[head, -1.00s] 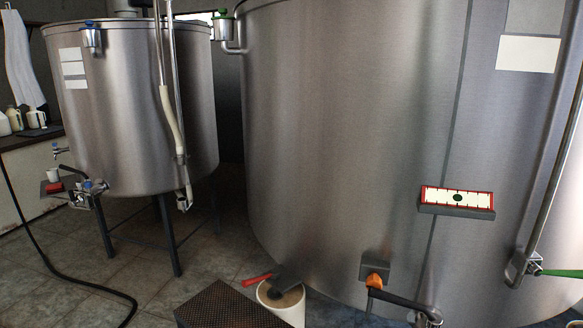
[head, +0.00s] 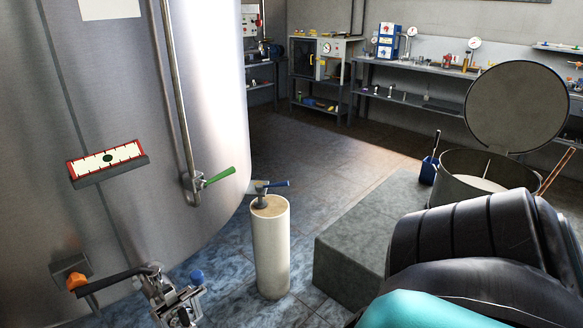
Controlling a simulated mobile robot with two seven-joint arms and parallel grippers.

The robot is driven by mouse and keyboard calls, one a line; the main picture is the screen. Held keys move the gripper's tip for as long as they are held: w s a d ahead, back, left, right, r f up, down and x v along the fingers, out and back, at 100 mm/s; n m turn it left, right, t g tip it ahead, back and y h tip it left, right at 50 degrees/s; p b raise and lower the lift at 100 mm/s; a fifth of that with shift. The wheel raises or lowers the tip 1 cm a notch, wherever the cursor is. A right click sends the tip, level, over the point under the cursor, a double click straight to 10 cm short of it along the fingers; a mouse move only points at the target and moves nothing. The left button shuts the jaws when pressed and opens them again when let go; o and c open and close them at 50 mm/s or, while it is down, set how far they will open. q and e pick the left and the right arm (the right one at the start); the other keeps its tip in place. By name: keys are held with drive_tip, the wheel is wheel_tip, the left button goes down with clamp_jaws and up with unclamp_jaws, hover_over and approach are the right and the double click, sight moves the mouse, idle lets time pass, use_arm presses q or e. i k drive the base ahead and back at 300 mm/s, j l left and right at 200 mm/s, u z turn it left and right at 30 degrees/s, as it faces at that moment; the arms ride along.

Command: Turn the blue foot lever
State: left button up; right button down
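The blue lever (head: 273,184) sits on top of an upright pale cylindrical post (head: 271,245) beside the big steel tank. Its handle points to the right and lies about level. A small dark fitting joins it to the sandy-coloured top of the post.
The steel tank (head: 205,90) fills the left, with a green-handled valve (head: 218,177), a red-framed gauge (head: 107,160) and an orange-knobbed handle (head: 76,282). A grey block (head: 365,235) stands right of the post. A lidded pot (head: 460,170) is behind. Open floor (head: 310,150) lies beyond.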

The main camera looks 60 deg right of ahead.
sight(278, 185)
drive_tip(key=z, duration=1.8)
drive_tip(key=i+l+u, duration=0.25)
drive_tip(key=i+l, duration=0.35)
drive_tip(key=i+l+u, duration=0.15)
drive_tip(key=i, duration=0.25)
drive_tip(key=i+u, duration=0.2)
drive_tip(key=i, duration=0.25)
drive_tip(key=i+l+u, duration=0.15)
drive_tip(key=i, duration=0.25)
drive_tip(key=l, duration=0.1)
